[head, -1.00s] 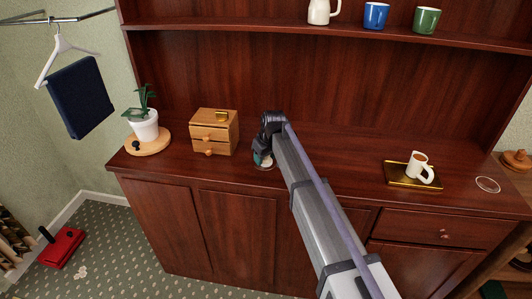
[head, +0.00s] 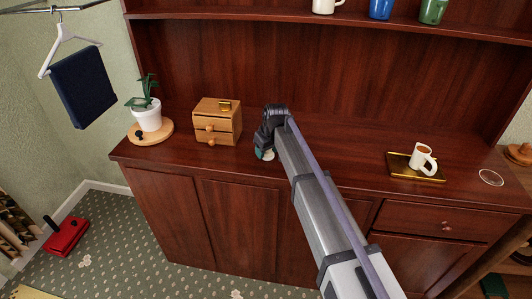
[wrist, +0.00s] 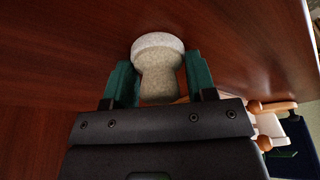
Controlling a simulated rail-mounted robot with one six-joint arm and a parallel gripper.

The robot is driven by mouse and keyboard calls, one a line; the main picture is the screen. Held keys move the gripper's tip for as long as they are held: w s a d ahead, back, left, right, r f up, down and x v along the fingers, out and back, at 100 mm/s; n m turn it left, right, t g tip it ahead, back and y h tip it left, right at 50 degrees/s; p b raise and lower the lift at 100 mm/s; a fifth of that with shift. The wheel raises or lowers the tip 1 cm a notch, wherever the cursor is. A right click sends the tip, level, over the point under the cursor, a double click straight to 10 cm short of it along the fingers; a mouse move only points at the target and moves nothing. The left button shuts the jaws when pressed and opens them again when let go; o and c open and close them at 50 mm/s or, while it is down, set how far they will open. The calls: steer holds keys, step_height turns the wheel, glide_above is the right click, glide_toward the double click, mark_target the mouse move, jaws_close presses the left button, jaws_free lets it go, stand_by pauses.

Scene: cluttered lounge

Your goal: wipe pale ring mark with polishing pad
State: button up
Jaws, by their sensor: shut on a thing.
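The pale ring mark (head: 491,178) is a thin light circle on the dark red wood counter, near its right end. My gripper (head: 265,152) is low over the counter's middle, far left of the mark. In the wrist view, its green fingers (wrist: 160,88) are shut on the polishing pad (wrist: 158,45), a pale speckled round piece with a narrower grip between the fingers. In the head view, a small pale part of the pad shows below the gripper. I cannot tell whether the pad touches the counter.
A small wooden drawer box (head: 217,122) and a potted plant (head: 147,114) stand left. The shelf (head: 250,13) with cups overhangs behind.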

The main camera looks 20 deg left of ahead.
steer(key=shift+w+a, duration=0.2)
steer(key=shift+w, duration=1.25)
steer(key=shift+w+a, duration=0.2)
steer(key=shift+w, duration=1.25)
step_height(320, 180, up, 6)
steer(key=p, duration=0.6)
steer(key=shift+s, duration=0.1)
step_height(320, 180, up, 3)
steer(key=p, duration=0.3)
